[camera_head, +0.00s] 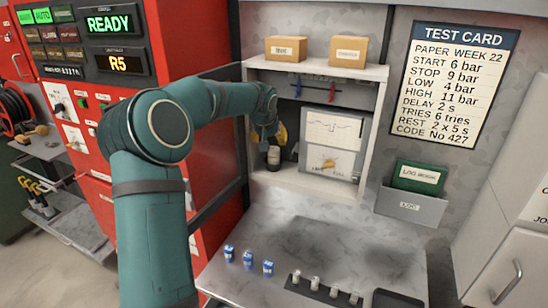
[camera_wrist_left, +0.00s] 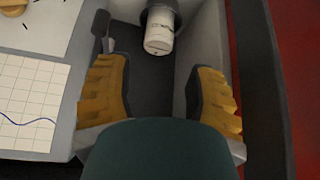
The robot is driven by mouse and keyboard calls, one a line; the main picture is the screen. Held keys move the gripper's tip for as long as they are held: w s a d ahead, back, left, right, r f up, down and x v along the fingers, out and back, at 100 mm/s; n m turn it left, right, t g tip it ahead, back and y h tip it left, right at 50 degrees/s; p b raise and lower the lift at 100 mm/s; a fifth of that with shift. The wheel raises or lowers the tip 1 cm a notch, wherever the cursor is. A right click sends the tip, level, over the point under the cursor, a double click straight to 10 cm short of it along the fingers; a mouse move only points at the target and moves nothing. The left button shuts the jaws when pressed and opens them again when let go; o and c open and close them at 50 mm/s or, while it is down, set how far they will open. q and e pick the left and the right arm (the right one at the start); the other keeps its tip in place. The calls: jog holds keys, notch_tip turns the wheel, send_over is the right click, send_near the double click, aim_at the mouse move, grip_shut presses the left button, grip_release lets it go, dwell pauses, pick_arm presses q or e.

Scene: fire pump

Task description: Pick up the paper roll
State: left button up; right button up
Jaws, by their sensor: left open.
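The paper roll (camera_head: 273,155) is a small pale cylinder standing at the left of the wall recess, just below my left gripper (camera_head: 271,134). In the left wrist view the roll (camera_wrist_left: 159,32) shows a white end with dark marks and a dark part behind it. My left gripper (camera_wrist_left: 156,75) has its yellow fingers spread wide there, with a gap between them and the roll beyond their tips. The gripper is empty and does not appear to touch the roll. My left wrist hides part of the recess in the head view. My right gripper is not in view.
The chart recorder (camera_head: 332,142) stands close right of the roll. The recess's shelf (camera_head: 318,69) holds two cardboard boxes above. A red cabinet (camera_head: 185,35) is close on the left. The grey counter (camera_head: 310,235) below carries small blue items and a dark strip of pale pieces.

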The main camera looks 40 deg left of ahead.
aim_at(274, 149)
pick_arm(q)
jog(key=x, duration=0.4)
jog(key=shift+w+r+p+x, duration=0.1)
jog(key=shift+w+p+x, duration=0.1)
jog(key=shift+x, duration=0.65)
jog(key=shift+w+r+p+x, duration=0.1)
jog(key=shift+p+x, duration=0.1)
jog(key=shift+x, duration=0.7)
jog(key=shift+w+r+p+x, duration=0.1)
jog(key=shift+p+x, duration=0.1)
jog(key=shift+x, duration=0.65)
jog(key=shift+a, duration=0.15)
grip_shut()
